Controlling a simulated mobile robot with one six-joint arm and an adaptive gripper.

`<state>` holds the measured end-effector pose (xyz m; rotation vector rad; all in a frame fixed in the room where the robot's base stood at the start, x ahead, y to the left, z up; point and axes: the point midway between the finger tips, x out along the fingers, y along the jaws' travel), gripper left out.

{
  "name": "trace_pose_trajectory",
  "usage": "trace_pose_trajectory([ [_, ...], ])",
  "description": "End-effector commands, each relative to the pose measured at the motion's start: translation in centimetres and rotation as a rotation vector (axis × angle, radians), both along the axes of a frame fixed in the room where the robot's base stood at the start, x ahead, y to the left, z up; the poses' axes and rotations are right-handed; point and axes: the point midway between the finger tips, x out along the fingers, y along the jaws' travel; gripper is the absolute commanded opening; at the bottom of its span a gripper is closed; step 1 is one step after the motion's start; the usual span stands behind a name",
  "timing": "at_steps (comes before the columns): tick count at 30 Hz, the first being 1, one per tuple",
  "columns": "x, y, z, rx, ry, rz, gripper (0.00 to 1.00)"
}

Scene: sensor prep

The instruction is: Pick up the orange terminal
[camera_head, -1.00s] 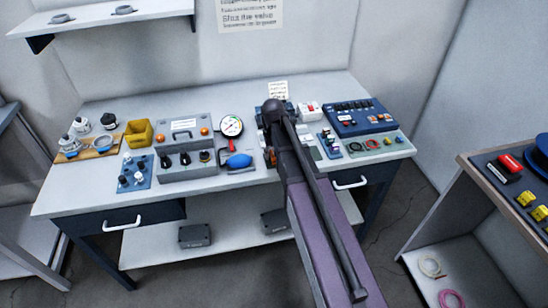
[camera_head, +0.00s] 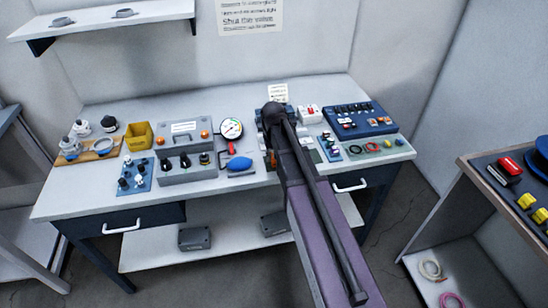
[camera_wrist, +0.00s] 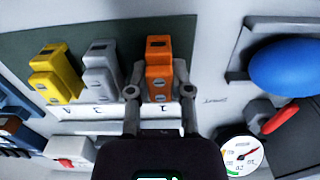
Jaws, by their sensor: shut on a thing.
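The orange terminal (camera_wrist: 158,85) stands between the two fingers of my gripper (camera_wrist: 160,70) in the wrist view, with a finger against each side. My gripper is shut on it. It is in line with a grey terminal (camera_wrist: 101,72) and a yellow terminal (camera_wrist: 56,75) to its left, over a numbered white strip. I cannot tell whether it is clear of its seat. In the head view my arm hides the gripper and most of this spot.
The blue-handled tool (camera_head: 239,164) and the pressure gauge (camera_head: 231,129) lie close to the left of my arm. A blue switch panel (camera_head: 362,122) is to the right. A yellow bin (camera_head: 138,136) stands farther left. The bench (camera_head: 95,196) is clear along its front left edge.

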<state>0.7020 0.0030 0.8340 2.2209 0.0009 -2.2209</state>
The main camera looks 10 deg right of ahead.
Motion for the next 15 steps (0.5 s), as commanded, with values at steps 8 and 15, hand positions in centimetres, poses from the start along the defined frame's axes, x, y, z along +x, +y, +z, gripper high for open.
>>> trace_pose_trajectory([
  [8, 0.0, 0.0, 0.9, 0.0, 0.0, 0.0, 0.0],
  [15, 0.0, 0.0, 2.7, 0.0, 0.0, 0.0, 0.0],
])
